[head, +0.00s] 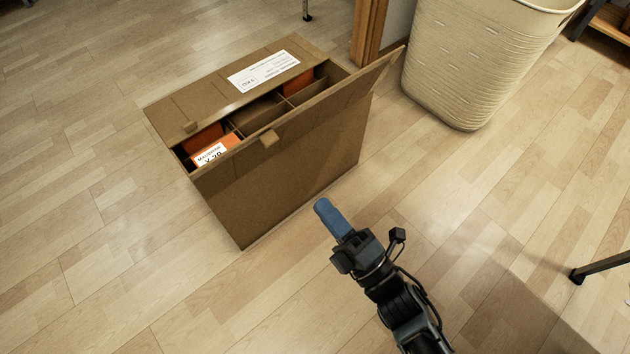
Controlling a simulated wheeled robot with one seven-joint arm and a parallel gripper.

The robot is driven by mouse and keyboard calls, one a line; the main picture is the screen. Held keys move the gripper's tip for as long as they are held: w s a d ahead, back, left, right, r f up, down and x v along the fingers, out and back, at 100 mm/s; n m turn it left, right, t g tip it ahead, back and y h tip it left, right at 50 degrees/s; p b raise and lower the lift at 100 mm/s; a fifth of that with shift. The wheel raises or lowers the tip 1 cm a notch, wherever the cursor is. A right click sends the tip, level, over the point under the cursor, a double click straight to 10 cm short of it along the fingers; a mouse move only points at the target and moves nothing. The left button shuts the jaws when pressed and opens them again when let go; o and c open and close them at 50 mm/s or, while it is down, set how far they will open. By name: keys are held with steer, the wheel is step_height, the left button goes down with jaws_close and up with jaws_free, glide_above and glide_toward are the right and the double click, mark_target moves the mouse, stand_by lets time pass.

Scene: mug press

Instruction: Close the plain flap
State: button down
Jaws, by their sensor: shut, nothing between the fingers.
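A brown cardboard box (270,195) stands on the floor left of centre, its top partly open. The plain flap (335,105) is on the box's near right side, raised and open, with a small tab (268,138) on its edge. The labelled flap (205,98) on the far side carries a white label (263,71) and appears to lie about flat over part of the opening. My gripper (323,207) has blue fingers and is shut and empty. It is in front of the box's near side in the picture, below the plain flap, apparently not touching it.
Inside the box are dividers and orange items, one with a white label (209,154). A cream woven basket (475,65) stands right of the box, near a wooden post (370,32). A dark leg (600,268) is at the right edge. The floor left of the box is clear.

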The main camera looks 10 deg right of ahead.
mark_target(273, 144)
steer(key=b+x, duration=0.2)
steer(key=x, duration=1.1)
steer(key=shift+r, duration=0.1)
